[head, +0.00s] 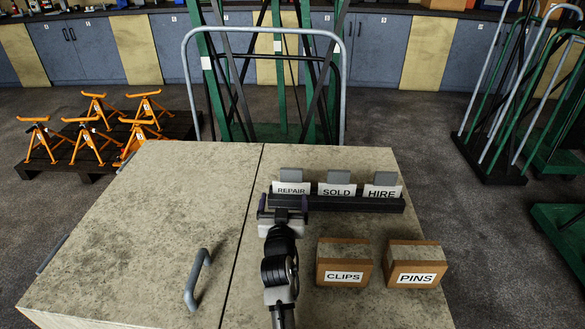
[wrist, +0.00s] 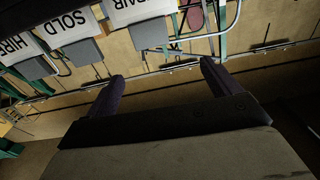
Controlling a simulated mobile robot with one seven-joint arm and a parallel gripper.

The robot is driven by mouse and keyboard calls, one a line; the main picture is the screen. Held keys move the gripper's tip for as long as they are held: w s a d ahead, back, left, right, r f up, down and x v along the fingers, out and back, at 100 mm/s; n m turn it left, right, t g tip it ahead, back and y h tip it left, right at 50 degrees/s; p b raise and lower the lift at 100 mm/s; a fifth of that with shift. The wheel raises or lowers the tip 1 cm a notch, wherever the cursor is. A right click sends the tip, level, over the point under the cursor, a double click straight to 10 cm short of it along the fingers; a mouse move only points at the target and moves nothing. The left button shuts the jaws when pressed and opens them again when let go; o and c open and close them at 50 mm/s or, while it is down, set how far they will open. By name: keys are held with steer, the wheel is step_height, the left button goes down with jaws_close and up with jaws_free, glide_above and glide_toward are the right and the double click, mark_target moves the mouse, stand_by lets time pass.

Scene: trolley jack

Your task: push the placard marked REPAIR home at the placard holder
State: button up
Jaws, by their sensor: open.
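The placard marked REPAIR (head: 291,189) stands at the left end of the black placard holder (head: 340,204), a white label with a grey tab above it. I cannot tell how deep it sits. In the wrist view its lettering is partly cut off at the top edge, with its grey tab (wrist: 150,34) below. My gripper (head: 283,203) is open and empty, just in front of the REPAIR placard in the head view. In the wrist view the two fingers (wrist: 162,84) are wide apart with nothing between them. I cannot tell whether the gripper touches the holder.
Placards SOLD (head: 337,191) and HIRE (head: 382,192) stand to the right in the same holder. Boxes marked CLIPS (head: 343,264) and PINS (head: 415,266) sit in front. A grey handle (head: 196,281) rises at left. The worktop (head: 190,200) is clear on the far left.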

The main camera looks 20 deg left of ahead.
steer(key=p, duration=0.2)
glide_toward(291, 175)
steer(key=x, duration=0.4)
steer(key=shift+w+a+r, duration=0.15)
steer(key=shift+a+r, duration=0.05)
steer(key=shift+d+f+p+x, duration=0.1)
steer(key=shift+f+p+x, duration=0.1)
steer(key=shift+x, duration=1.4)
steer(key=shift+d+f+p+x, duration=0.1)
steer(key=shift+p+x, duration=0.1)
steer(key=shift+x, duration=1.4)
steer(key=c, duration=1.1)
steer(key=shift+o, duration=0.2)
steer(key=shift+r, duration=0.1)
